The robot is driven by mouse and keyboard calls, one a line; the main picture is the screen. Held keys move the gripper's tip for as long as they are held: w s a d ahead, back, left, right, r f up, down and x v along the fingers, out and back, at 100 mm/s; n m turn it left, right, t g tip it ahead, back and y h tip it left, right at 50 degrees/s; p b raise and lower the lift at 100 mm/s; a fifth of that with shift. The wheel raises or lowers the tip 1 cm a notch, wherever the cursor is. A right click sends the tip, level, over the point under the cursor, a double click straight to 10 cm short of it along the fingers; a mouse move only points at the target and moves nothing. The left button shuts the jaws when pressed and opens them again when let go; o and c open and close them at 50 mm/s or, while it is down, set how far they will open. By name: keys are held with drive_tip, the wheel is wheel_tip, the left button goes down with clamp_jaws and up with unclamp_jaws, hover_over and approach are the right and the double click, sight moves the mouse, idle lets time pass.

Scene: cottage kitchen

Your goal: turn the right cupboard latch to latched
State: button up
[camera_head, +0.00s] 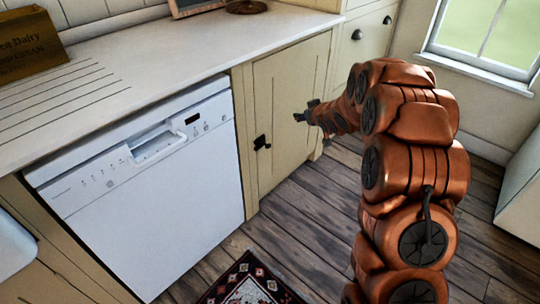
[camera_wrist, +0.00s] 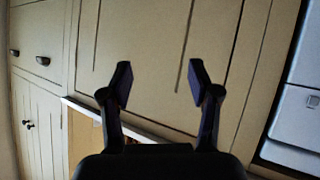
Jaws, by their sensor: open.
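A small black latch (camera_head: 262,143) sits on the left edge of the cream cupboard door (camera_head: 278,95), beside the white dishwasher. It is too small to read its turned position. My gripper (camera_head: 303,116) is in front of the right part of this door, to the right of the latch and a little higher in the picture. In the wrist view, my gripper (camera_wrist: 160,78) is open with nothing between its fingers, facing the plain door panel (camera_wrist: 150,40). The latch does not show in the wrist view.
The white dishwasher (camera_head: 150,180) stands left of the cupboard under a pale worktop (camera_head: 170,60). Cream drawers with dark cup handles (camera_head: 357,35) stand beyond. A patterned rug (camera_head: 250,285) lies on the wooden floor (camera_head: 310,225), which is otherwise open before the cupboard.

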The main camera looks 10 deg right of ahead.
drive_tip(key=w+a+f+n+t+y+b, duration=0.2)
drive_tip(key=w+f+y+b, duration=0.25)
drive_tip(key=f, duration=0.65)
drive_tip(key=n+y+b, duration=0.2)
drive_tip(key=y+b, duration=0.3)
drive_tip(key=b, duration=0.2)
approach(269, 146)
drive_tip(key=w+a+f, duration=0.1)
drive_tip(key=w+a, duration=0.1)
drive_tip(key=shift+t, duration=0.4)
drive_tip(key=shift+d+b+x, duration=0.25)
drive_tip(key=shift+b+x, duration=0.3)
drive_tip(key=shift+x, duration=2.85)
drive_tip(key=shift+w, duration=0.15)
drive_tip(key=shift+c, duration=0.2)
drive_tip(key=c, duration=1.1)
